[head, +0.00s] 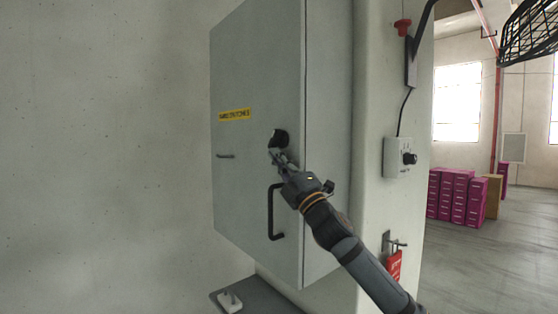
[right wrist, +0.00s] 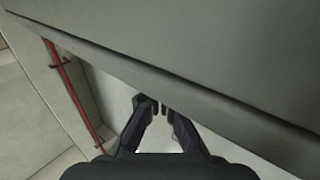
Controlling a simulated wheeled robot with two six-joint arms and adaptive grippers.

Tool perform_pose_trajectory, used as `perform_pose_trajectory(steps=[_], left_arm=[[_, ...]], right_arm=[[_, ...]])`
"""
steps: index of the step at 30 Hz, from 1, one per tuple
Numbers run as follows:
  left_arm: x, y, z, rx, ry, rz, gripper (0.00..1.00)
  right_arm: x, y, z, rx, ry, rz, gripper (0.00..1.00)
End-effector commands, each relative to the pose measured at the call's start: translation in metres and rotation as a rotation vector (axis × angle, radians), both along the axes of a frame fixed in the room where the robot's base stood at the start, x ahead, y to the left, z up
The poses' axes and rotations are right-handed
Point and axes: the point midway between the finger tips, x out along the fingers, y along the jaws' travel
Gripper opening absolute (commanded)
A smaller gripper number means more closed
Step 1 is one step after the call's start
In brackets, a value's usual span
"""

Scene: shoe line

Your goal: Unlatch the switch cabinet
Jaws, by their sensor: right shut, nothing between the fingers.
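The grey switch cabinet (head: 255,75) is on the wall, with its door shut and a yellow label (head: 234,115) on it. A round black latch (head: 280,137) sits on the door near its right edge. A black pull handle (head: 271,213) is below it. My right gripper (head: 275,155) is shut and empty, its tips just below the latch; I cannot tell whether they touch it. In the right wrist view the fingertips (right wrist: 151,106) are together beside a large grey surface (right wrist: 220,50). My left gripper is not in view.
A small bar (head: 226,156) sticks out on the door's left side. On the pillar at right are a control box (head: 397,158) with a black knob, a red button (head: 402,27) and a red tag (head: 394,266). Magenta boxes (head: 457,195) stand far right. A low ledge (head: 265,295) is below the cabinet.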

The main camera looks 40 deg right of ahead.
Motion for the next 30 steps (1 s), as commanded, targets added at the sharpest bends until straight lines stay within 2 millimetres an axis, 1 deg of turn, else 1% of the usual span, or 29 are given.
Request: perform_pose_trajectory(steps=[6, 18, 30], left_arm=[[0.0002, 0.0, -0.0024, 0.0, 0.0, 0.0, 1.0], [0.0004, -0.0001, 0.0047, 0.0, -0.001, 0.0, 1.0], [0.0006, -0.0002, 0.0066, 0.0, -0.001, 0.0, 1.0]], right_arm=[[0.0012, -0.0002, -0.0014, 0.001, 0.001, 0.0, 0.0], [0.0063, 0.0001, -0.0017, 0.001, 0.002, 0.0, 0.0], [0.008, 0.0005, -0.0024, 0.001, 0.001, 0.001, 0.0]])
